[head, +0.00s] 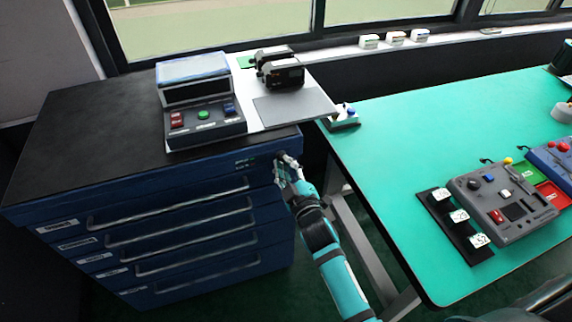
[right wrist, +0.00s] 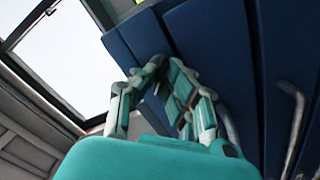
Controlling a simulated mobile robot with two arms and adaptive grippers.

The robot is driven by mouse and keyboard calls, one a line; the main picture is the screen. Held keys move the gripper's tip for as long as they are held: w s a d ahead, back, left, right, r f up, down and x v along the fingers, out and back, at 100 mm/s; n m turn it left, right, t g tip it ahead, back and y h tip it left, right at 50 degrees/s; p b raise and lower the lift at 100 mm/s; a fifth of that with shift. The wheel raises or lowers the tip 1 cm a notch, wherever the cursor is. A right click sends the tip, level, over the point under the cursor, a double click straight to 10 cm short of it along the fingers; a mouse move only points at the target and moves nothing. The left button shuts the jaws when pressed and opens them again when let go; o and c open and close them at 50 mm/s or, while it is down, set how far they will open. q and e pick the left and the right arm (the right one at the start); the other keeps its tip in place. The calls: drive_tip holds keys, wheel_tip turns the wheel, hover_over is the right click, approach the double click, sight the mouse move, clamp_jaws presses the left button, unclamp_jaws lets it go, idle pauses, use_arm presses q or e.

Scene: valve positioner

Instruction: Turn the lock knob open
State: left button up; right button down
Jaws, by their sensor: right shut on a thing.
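The lock knob (head: 279,155) is a small dark piece at the upper right corner of the blue drawer cabinet (head: 268,226), mostly hidden by my gripper. My right gripper (head: 284,163) reaches it from the front and is shut on it. In the right wrist view the fingertips of my right gripper (right wrist: 160,68) close together against the blue cabinet front (right wrist: 215,50). The knob itself is hard to make out there. My left gripper does not show in either view.
A control box (head: 203,125) with coloured buttons stands on the cabinet's dark top. A teal table (head: 400,150) with a grey device (head: 500,195) is to the right. Drawer handles (head: 170,210) stick out below. A gap separates cabinet and table.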

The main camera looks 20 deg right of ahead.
drive_tip(key=shift+f, duration=0.1)
idle(0.4)
drive_tip(key=c, duration=1.4)
unclamp_jaws()
drive_tip(key=shift+c, duration=0.2)
drive_tip(key=s, duration=1.2)
drive_tip(key=shift+d, duration=0.25)
